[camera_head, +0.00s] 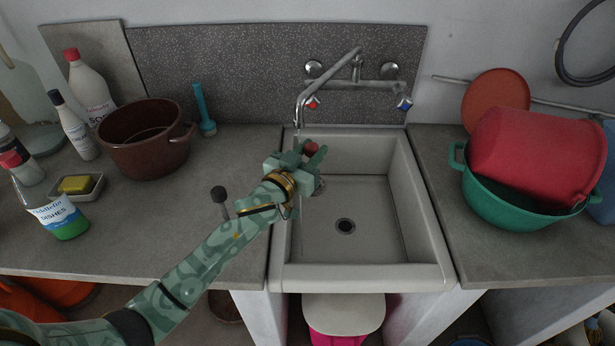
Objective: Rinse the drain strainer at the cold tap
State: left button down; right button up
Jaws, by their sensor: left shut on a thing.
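My left gripper (306,158) is over the back left part of the white sink (432,248), just below the tap's spout (298,112). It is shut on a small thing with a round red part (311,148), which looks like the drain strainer. A bit of grey metal (320,186) shows below the fingers; most of the held thing is hidden. The tap handle with the blue mark (404,103) is at right, the red-marked one (312,103) at left. No water stream is clear to see. The drain hole (345,226) is dark. My right gripper is not in view.
On the left counter stand a brown pot (145,150), a blue-handled brush (205,115), bottles (92,88), a soap dish (92,190) and a dark-knobbed thing (219,195). A green basin (515,206) with a red tub (535,150) fills the right counter. The sink's right half is clear.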

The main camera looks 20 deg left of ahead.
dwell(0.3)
pick_arm(q)
jog(key=shift+s+a+p, duration=0.3)
jog(key=shift+a+p, duration=0.1)
jog(key=shift+a, duration=0.1)
jog(key=shift+d, duration=0.1)
jog(key=shift+w+d, duration=0.35)
jog(key=shift+d, duration=0.1)
